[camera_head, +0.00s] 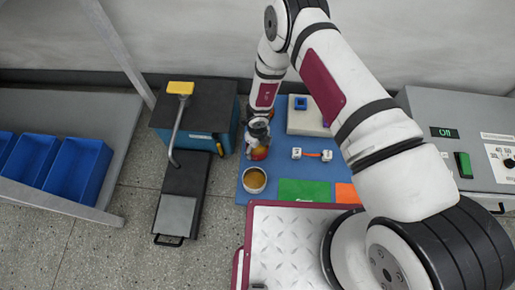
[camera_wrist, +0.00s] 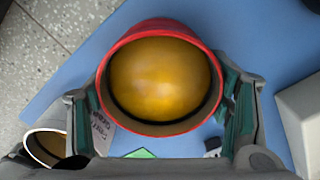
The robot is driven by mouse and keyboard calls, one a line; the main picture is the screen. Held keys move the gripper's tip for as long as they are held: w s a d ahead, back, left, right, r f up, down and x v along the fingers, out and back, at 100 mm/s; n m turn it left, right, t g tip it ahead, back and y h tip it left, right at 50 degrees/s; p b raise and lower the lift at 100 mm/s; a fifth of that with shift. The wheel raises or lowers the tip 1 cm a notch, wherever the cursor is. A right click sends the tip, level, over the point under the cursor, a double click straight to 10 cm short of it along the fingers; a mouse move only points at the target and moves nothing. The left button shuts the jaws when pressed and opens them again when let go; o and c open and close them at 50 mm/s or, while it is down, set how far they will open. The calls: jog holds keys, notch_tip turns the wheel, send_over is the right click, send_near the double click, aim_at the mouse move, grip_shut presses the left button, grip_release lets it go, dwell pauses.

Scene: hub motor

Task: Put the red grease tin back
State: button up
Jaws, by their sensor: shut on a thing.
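The red grease tin (camera_wrist: 160,131) fills the middle of the wrist view, its open top facing the camera and full of yellow-brown grease. My gripper (camera_wrist: 162,100) is shut on it, one finger on each side. In the head view the tin (camera_head: 260,154) shows as a small red patch under my gripper (camera_head: 259,146), over the left part of the blue mat (camera_head: 245,197). My gripper and wrist partly hide it there. The tin's base is hidden, so I cannot tell whether it touches the mat.
A pale tin (camera_head: 254,180) with orange-brown contents stands close in front. White connectors (camera_head: 311,154), a pale block (camera_head: 305,117), a green patch (camera_head: 303,190) and an orange patch (camera_head: 346,193) lie to the right. A dark press with a yellow handle (camera_head: 180,88) stands left.

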aim_at(257, 150)
jog(key=shift+f, duration=0.15)
jog(key=o, duration=1.3)
notch_tip(257, 150, up, 12)
jog(key=p, duration=0.5)
jog(key=shift+r, duration=0.2)
